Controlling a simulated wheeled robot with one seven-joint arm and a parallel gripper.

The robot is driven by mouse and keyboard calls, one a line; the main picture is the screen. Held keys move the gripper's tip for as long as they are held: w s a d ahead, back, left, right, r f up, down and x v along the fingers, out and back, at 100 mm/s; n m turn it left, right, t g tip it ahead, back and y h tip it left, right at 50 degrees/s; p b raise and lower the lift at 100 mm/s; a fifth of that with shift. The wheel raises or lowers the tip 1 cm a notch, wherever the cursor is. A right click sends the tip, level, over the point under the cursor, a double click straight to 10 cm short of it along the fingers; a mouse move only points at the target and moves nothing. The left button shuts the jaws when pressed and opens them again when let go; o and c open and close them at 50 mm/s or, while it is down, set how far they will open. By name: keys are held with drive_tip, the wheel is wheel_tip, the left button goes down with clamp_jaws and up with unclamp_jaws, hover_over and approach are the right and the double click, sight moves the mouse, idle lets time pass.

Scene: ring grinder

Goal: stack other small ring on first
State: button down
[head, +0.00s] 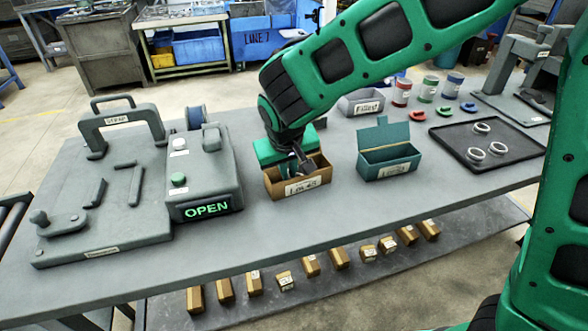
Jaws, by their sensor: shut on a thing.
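My gripper (301,166) points down into the open brown box (298,188) in the middle of the table. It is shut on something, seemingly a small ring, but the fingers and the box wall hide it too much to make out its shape. Whether another ring lies in the box is hidden. Three pale metal rings lie apart on the dark tray (462,157) at the right: a back ring (481,128), a right ring (497,148) and a front ring (475,155).
A green lidded box (390,160) stands right of the brown box. A grey machine (203,175) with an OPEN display stands left. Red, green and blue cans (428,88) and a grey bin (361,103) stand behind. Bare tabletop lies in front of the boxes.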

idle(0.3)
drive_tip(key=c, duration=1.8)
unclamp_jaws()
drive_tip(key=shift+c, duration=0.2)
drive_tip(key=o, duration=0.4)
drive_tip(key=shift+s, duration=0.15)
drive_tip(key=shift+r, duration=0.1)
wheel_tip(320, 180, up, 7)
drive_tip(key=s, duration=0.1)
drive_tip(key=shift+d, duration=0.1)
